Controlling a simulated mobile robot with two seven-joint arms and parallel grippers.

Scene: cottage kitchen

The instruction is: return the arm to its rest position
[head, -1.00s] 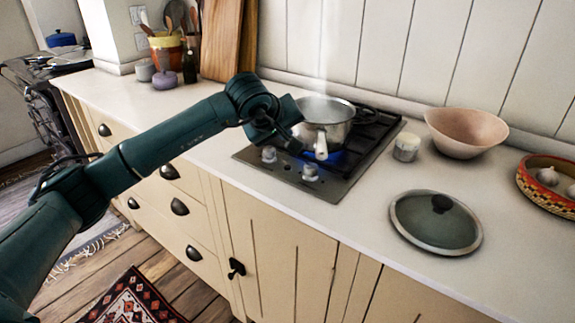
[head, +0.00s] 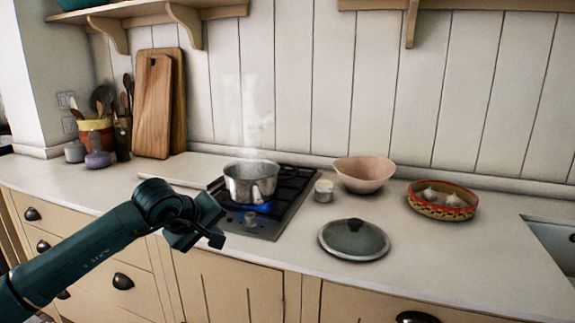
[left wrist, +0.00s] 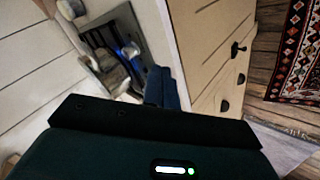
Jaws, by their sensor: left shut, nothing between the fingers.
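My left arm comes in from the lower left of the head view. Its gripper (head: 216,238) is shut and empty, in front of the counter edge and to the lower left of the stove. The left wrist view shows the dark gripper fingers (left wrist: 162,88) close together, with the stove and cabinet fronts beyond. A steaming metal pot (head: 251,183) stands on the lit gas hob (head: 287,205), apart from the gripper. My right gripper does not show in either view.
A dark lid (head: 354,240) lies on the counter (head: 440,265) right of the hob. A small jar (head: 323,191), a pink bowl (head: 363,174) and a patterned garlic bowl (head: 442,201) stand behind it. Cutting boards (head: 153,108) lean at the back left. Drawer handles (head: 122,281) stick out below.

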